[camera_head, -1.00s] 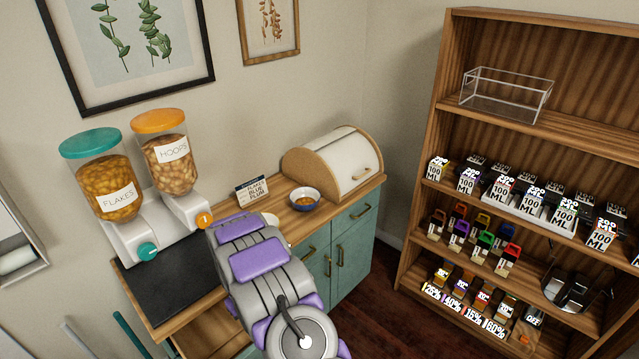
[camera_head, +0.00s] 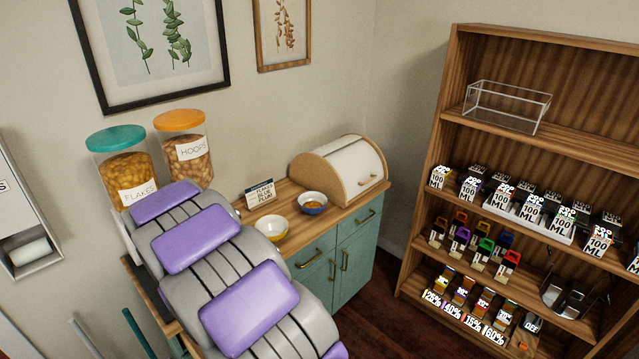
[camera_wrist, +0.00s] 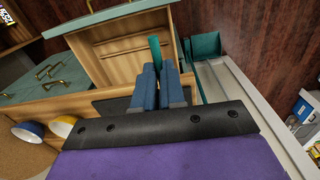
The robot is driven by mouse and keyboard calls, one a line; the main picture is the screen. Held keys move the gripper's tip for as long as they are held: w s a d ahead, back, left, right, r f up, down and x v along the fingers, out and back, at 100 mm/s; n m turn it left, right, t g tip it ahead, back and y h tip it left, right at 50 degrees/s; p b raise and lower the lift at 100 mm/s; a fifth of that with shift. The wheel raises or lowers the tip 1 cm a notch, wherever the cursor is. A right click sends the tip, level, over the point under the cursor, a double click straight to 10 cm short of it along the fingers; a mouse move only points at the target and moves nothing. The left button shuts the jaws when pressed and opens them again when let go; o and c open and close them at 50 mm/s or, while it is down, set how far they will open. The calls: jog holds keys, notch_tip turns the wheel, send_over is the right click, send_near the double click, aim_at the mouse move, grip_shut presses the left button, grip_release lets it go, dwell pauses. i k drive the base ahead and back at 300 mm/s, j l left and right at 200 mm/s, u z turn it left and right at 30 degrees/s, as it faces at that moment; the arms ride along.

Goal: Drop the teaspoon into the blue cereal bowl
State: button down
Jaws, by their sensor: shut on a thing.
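The blue cereal bowl (camera_head: 312,204) stands on the wooden counter in front of the bread bin, with something orange-brown in it. It also shows at the left edge of the wrist view (camera_wrist: 28,131). My gripper (camera_wrist: 160,68) is shut on a narrow teal piece, which I take for the teaspoon (camera_wrist: 155,47). The spoon's full shape is not clear. My gripper is well to the side of the bowl in the wrist view, near an open wooden drawer (camera_wrist: 122,50). In the head view my arm hides the gripper and spoon.
A yellow bowl (camera_head: 271,228) stands beside the blue one. Behind are a small sign (camera_head: 260,194), the bread bin (camera_head: 340,168), and flakes (camera_head: 124,168) and hoops (camera_head: 184,150) dispensers. A tall stocked shelf (camera_head: 450,75) stands right. Floor shows between cabinet and shelf.

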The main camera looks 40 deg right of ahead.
aim_at(313, 198)
jog(key=i+l+z, duration=0.1)
jog(key=l, duration=0.4)
jog(key=i+l+z, duration=0.1)
jog(key=i+l, duration=0.2)
jog(key=l, duration=0.15)
jog(key=i+l+z, duration=0.1)
jog(key=l, duration=0.35)
jog(key=i+l+z, duration=0.1)
jog(key=i+l, duration=0.25)
jog(key=i+l+z, duration=0.15)
jog(key=l, duration=0.3)
jog(key=i, duration=0.1)
